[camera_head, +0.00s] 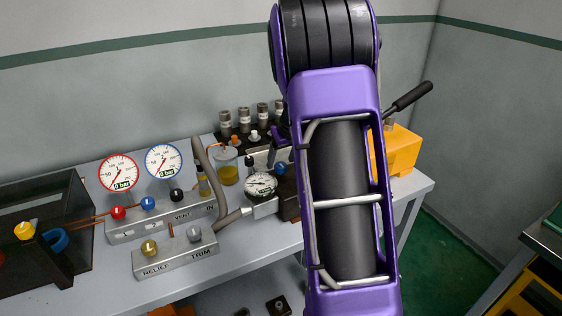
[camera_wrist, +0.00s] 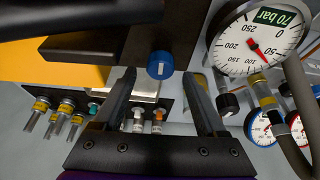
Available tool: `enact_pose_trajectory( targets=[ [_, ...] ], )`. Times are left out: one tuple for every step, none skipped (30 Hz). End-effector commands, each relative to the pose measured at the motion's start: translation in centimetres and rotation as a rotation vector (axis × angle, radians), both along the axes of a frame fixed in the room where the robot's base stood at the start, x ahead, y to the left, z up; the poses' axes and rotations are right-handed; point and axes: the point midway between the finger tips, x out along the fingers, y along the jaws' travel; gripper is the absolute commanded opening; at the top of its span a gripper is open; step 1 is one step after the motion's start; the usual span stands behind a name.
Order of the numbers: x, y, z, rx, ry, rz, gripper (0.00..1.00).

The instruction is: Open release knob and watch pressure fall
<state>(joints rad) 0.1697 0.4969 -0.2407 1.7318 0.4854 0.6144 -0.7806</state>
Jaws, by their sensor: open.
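The blue release knob (camera_wrist: 160,65) with a pale mark on its face sits on a dark block, between and just beyond my fingertips in the wrist view. In the head view the blue knob (camera_head: 280,169) shows beside my purple arm. My gripper (camera_wrist: 158,77) is open, a finger to either side of the knob, with nothing held. A white pressure gauge (camera_wrist: 258,38) right of the knob has a red needle and a green readout of 70 bar. It also shows in the head view (camera_head: 261,184).
An orange pump body (camera_head: 396,150) with a black lever (camera_head: 408,97) stands right on the bench. Red-rimmed (camera_head: 119,172) and blue-rimmed (camera_head: 164,161) gauges reading 0 bar stand left above a VENT block. A RELIEF and TRIM block (camera_head: 175,252) lies in front. Several fittings stand behind my fingers.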

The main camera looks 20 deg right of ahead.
Motion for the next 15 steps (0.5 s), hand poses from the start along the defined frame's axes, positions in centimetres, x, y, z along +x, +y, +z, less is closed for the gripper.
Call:
enact_pose_trajectory(
  targets=[
    [0.17, 0.02, -0.55, 0.001, 0.002, 0.000, 0.74],
    [0.26, 0.02, -0.74, 0.001, 0.002, 0.000, 0.74],
    [0.36, 0.02, -0.94, 0.000, 0.001, 0.001, 0.74],
    [0.43, 0.02, -1.08, 0.000, 0.001, 0.001, 0.74],
    [0.47, 0.02, -1.18, 0.000, 0.001, 0.001, 0.74],
    [0.51, 0.02, -1.28, 0.000, 0.000, 0.001, 0.74],
    [0.53, 0.02, -1.33, 0.000, 0.000, 0.001, 0.74],
    [0.54, 0.02, -1.35, 0.000, 0.000, 0.001, 0.74],
    [0.54, 0.02, -1.36, 0.000, 0.000, 0.001, 0.74],
    [0.54, 0.03, -1.36, 0.000, 0.000, 0.001, 0.74],
    [0.54, 0.03, -1.35, 0.000, 0.000, 0.001, 0.74],
    [0.53, 0.03, -1.34, 0.000, 0.000, 0.001, 0.74],
    [0.53, 0.03, -1.34, 0.000, 0.000, 0.001, 0.74],
    [0.53, 0.03, -1.34, 0.000, 0.000, 0.001, 0.72],
    [0.53, 0.03, -1.33, 0.000, 0.000, 0.001, 0.65]
  ],
)
